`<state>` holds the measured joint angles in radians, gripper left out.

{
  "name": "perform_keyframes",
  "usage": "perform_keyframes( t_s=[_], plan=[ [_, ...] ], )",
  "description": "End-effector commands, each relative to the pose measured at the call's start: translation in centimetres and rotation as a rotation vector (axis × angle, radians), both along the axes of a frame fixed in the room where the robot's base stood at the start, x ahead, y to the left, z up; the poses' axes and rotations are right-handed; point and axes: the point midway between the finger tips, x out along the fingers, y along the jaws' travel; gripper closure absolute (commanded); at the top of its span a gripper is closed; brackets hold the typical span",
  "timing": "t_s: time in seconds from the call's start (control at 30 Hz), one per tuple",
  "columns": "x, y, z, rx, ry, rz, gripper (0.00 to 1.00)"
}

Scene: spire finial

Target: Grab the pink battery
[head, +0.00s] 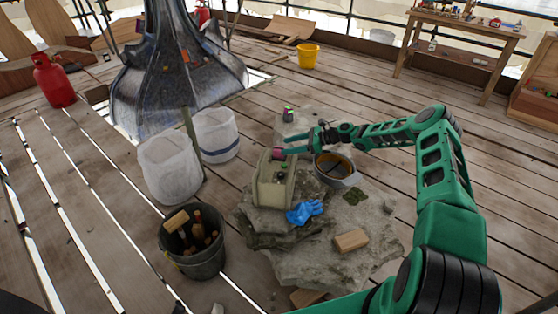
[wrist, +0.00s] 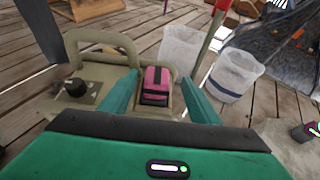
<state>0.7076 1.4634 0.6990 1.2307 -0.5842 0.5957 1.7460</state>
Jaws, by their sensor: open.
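The pink battery (wrist: 156,84), a block with black bands, sits at the end of a beige case (wrist: 30,105) with a loop handle. In the wrist view it shows between my two green fingers, with a gap on each side. In the head view a small pink patch of it (head: 278,154) shows at the upper end of the case (head: 272,192), by my fingertips. My gripper (head: 289,144) is open and empty, with the fingers pointing left. I cannot tell how far the fingertips are above the battery.
A small dark item with a green top (head: 288,113) stands behind my gripper. A round pot (head: 337,172) is under my wrist. Blue gloves (head: 304,212) and a tan block (head: 351,240) lie on the stone slab (head: 320,265). White sacks (head: 170,168) and a tool bucket (head: 193,245) stand left.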

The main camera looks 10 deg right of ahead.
Motion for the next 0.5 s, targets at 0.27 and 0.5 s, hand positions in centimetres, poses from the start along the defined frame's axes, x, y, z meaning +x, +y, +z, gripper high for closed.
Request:
perform_keyframes(
  t_s=[0.27, 0.5],
  plan=[
    [0.7, 2.0, -1.3, 0.000, 0.001, 0.003, 0.44],
    [1.7, 4.3, -2.5, -0.001, 0.001, 0.001, 0.44]
  ],
)
